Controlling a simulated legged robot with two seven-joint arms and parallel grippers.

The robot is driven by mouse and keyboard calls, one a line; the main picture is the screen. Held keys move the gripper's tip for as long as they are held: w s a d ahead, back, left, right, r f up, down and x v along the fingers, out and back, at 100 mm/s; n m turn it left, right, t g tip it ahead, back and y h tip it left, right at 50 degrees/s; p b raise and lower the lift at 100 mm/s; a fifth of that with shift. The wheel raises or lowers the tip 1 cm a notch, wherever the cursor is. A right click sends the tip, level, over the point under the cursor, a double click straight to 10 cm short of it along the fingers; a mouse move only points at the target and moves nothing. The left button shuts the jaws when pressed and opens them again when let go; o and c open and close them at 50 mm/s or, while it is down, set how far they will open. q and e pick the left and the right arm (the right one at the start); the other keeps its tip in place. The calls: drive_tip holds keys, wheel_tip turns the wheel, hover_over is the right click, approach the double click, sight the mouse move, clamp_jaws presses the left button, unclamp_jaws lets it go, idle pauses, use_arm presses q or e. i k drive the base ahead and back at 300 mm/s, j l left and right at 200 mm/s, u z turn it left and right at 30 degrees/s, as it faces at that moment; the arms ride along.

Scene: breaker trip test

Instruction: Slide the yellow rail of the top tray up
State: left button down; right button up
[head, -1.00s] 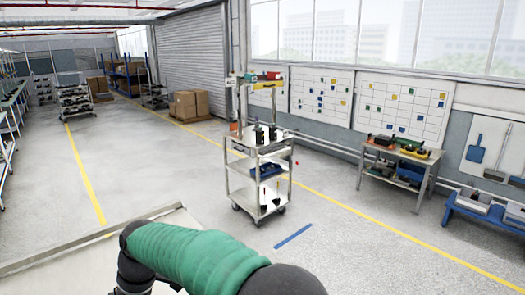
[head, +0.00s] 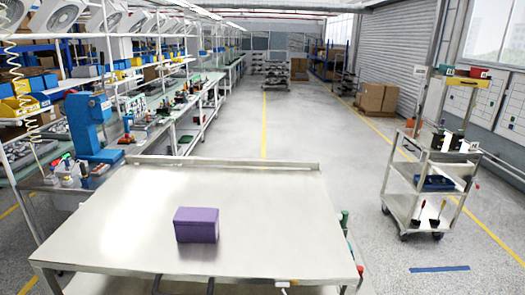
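The metal trolley (head: 424,176) stands on the floor at the right of the head view. Its small top tray (head: 462,79) sits high on a post and holds a red item (head: 479,72) and a dark green item. Neither of my grippers is in view.
A metal table (head: 120,215) with a purple box (head: 196,225) fills the near foreground. A workbench with a blue press (head: 90,125) stands at left. Open floor lies between table and trolley, with a blue floor strip (head: 439,269) in front.

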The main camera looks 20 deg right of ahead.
sight(456, 81)
drive_tip(key=l, duration=3.45)
drive_tip(key=k+z, duration=0.05)
drive_tip(key=k, duration=0.05)
